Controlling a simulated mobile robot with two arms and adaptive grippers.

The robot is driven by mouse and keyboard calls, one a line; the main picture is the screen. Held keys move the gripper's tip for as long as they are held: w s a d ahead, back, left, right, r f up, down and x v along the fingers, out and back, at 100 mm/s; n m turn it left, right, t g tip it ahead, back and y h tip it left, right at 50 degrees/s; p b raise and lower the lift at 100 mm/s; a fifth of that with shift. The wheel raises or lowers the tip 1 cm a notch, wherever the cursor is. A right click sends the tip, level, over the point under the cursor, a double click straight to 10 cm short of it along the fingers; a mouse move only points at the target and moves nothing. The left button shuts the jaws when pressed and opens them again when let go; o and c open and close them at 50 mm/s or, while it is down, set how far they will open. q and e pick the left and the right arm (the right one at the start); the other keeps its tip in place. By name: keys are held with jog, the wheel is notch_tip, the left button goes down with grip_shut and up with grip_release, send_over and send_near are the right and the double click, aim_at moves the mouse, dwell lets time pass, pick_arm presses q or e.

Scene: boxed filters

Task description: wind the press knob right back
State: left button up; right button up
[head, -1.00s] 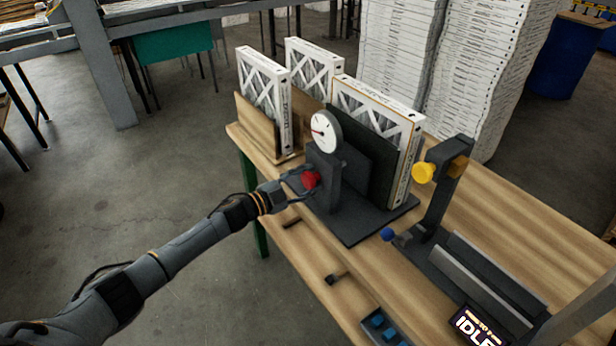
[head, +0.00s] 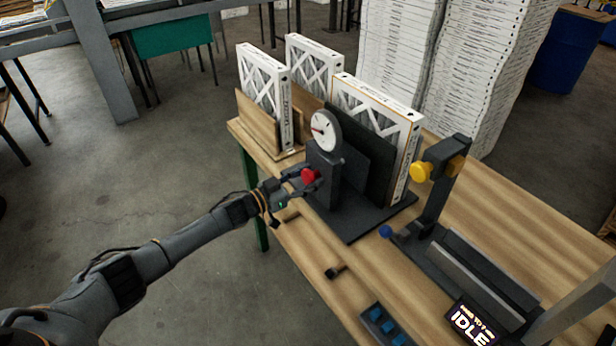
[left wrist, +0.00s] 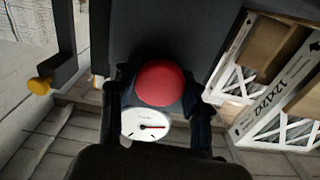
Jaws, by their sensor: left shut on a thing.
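The red press knob (head: 309,176) is on the near side of the dark press (head: 330,187), which has a white round dial (head: 324,131) on top. My left gripper (head: 303,180) is shut on the knob. In the left wrist view the red knob (left wrist: 160,83) sits between the two fingers, with the dial (left wrist: 145,125) just below it. The dial has a red and dark needle. A white boxed filter (head: 378,118) stands upright behind the press against a dark plate. My right gripper is not in view.
Two more boxed filters (head: 265,88) stand in a wooden holder at the table's far left. A dark stand with a yellow knob (head: 421,172) and a blue-ended lever (head: 386,231) stands right. A sign (head: 471,325) reads IDLE. The wooden tabletop (head: 500,215) is clear at right.

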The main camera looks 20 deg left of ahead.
pick_arm(q)
jog(key=shift+n, duration=0.4)
jog(key=o, duration=1.2)
jog(key=shift+c, duration=0.2)
jog(key=v, duration=1.2)
